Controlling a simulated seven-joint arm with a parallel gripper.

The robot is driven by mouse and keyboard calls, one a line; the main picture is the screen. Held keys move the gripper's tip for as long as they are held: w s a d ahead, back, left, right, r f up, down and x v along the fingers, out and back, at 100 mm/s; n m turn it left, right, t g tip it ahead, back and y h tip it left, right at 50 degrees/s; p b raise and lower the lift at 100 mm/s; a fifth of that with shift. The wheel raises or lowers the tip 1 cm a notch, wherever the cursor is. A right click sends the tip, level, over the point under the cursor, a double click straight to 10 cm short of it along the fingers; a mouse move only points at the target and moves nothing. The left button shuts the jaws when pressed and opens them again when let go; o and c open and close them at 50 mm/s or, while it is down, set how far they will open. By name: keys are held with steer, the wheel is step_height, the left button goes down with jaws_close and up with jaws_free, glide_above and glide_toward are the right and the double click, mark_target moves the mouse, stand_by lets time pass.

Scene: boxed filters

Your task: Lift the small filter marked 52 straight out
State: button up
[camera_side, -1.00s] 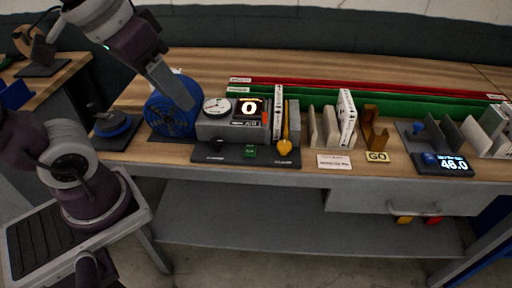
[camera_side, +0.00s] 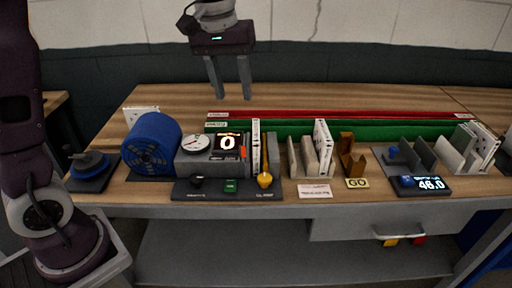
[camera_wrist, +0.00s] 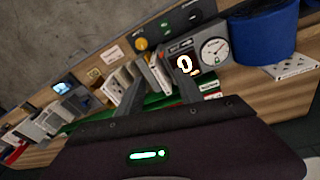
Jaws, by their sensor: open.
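My gripper (camera_side: 232,92) is open and empty in the side view, high above the back of the bench; its fingers point down. In the wrist view my gripper (camera_wrist: 158,92) has its two fingers apart. One thin white boxed filter (camera_side: 256,146) stands upright in the grey device with the lit 0 display. Another white boxed filter (camera_side: 322,146) stands in a beige rack (camera_side: 295,160). Several more white filters (camera_side: 484,145) lean in a grey rack at the far right. I cannot read the number 52 on any of them.
A blue drum (camera_side: 152,145) and round dial (camera_side: 196,143) are on the left. Red (camera_side: 350,115) and green (camera_side: 370,129) rails run along the back.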

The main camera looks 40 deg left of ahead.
mark_target(256, 130)
steer(key=w+f+n, duration=0.1)
steer(key=w+f, duration=0.1)
steer(key=w, duration=0.1)
steer(key=w+a+f+g, duration=0.1)
steer(key=w+f, duration=0.2)
steer(key=w+f+n, duration=0.1)
steer(key=w+f, duration=0.2)
steer(key=shift+w+a+f+n+g, duration=0.2)
steer(key=shift+a+n+g, duration=0.1)
steer(key=shift+a+g, duration=0.1)
steer(key=f, duration=0.7)
steer(key=shift+s+a+f, duration=0.1)
steer(key=shift+a+f, duration=0.1)
steer(key=shift+f, duration=0.2)
jaws_close()
